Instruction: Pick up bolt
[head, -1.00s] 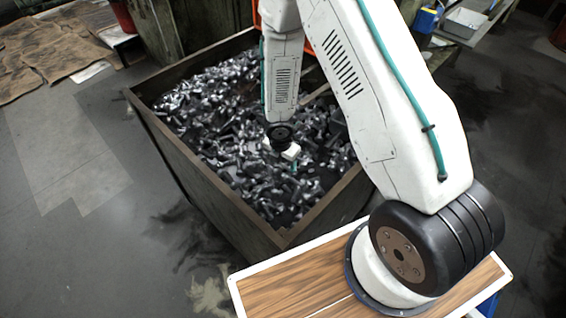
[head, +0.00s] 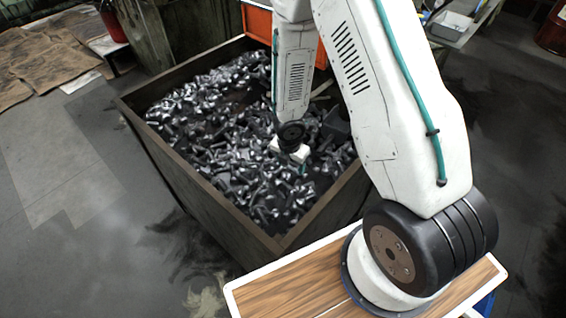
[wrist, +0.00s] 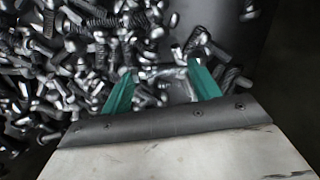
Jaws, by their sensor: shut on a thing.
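My gripper (head: 303,168) is inside the large open bin (head: 213,216), low at the heap of bolts (head: 205,130). In the wrist view, the two teal fingers of my gripper (wrist: 162,82) stand apart with a silvery bolt (wrist: 165,73) lying crosswise between them. The gripper is shut on this bolt. Other loose metal bolts (wrist: 72,88) lie close beyond and to the left of the fingers. In the head view the held bolt cannot be made out among the others.
The bin's dark walls surround the gripper. A wooden-topped surface (head: 290,290) with a white edge is at the front, below my arm. An orange crate (head: 258,24) stands behind the bin. Grey floor lies open to the left.

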